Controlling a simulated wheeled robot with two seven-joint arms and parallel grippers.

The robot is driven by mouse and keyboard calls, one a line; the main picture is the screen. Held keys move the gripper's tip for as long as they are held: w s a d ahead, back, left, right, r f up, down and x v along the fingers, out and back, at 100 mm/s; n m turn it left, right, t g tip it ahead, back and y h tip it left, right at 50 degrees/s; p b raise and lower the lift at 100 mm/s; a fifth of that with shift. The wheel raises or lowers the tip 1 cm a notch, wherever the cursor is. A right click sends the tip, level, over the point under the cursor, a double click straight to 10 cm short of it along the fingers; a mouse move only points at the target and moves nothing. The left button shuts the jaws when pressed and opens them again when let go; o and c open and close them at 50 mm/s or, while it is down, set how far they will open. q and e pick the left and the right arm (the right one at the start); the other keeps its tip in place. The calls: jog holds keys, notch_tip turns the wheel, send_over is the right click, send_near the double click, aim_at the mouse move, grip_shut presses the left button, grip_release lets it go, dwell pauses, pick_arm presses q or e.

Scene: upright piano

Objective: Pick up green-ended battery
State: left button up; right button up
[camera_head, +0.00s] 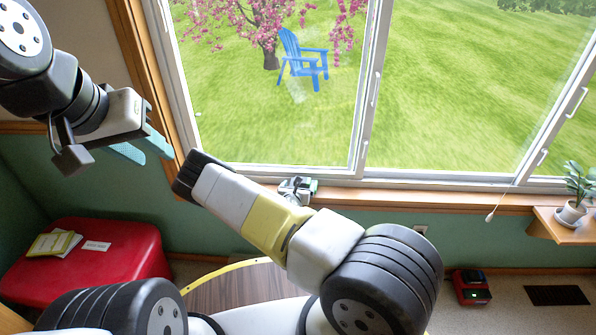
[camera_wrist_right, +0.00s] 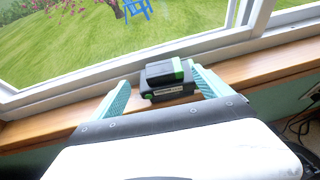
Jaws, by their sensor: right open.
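The green-ended battery (camera_wrist_right: 168,78) is a black block with green ends, lying on the wooden window sill (camera_wrist_right: 265,67) in the right wrist view. My right gripper (camera_wrist_right: 162,80) is open, with its teal fingers on either side of the battery. I cannot tell whether either finger touches it. In the head view my right gripper (camera_head: 299,187) is small, at the sill below the window, and the battery cannot be told apart from it. My left gripper (camera_head: 142,147) is open and empty, raised at the left in front of the window frame.
A red box (camera_head: 128,255) with booklets (camera_head: 54,243) on top stands at the lower left. A red and black charger-like device (camera_head: 471,287) sits at the lower right. A potted plant (camera_head: 572,212) stands on a wooden shelf at the right. The window glass (camera_head: 450,90) rises behind the sill.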

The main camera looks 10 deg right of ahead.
aim_at(306, 183)
jog(key=x, duration=0.5)
jog(key=shift+w+d+f, duration=0.15)
jog(key=shift+w+d, duration=0.1)
jog(key=shift+d, duration=0.2)
grip_shut()
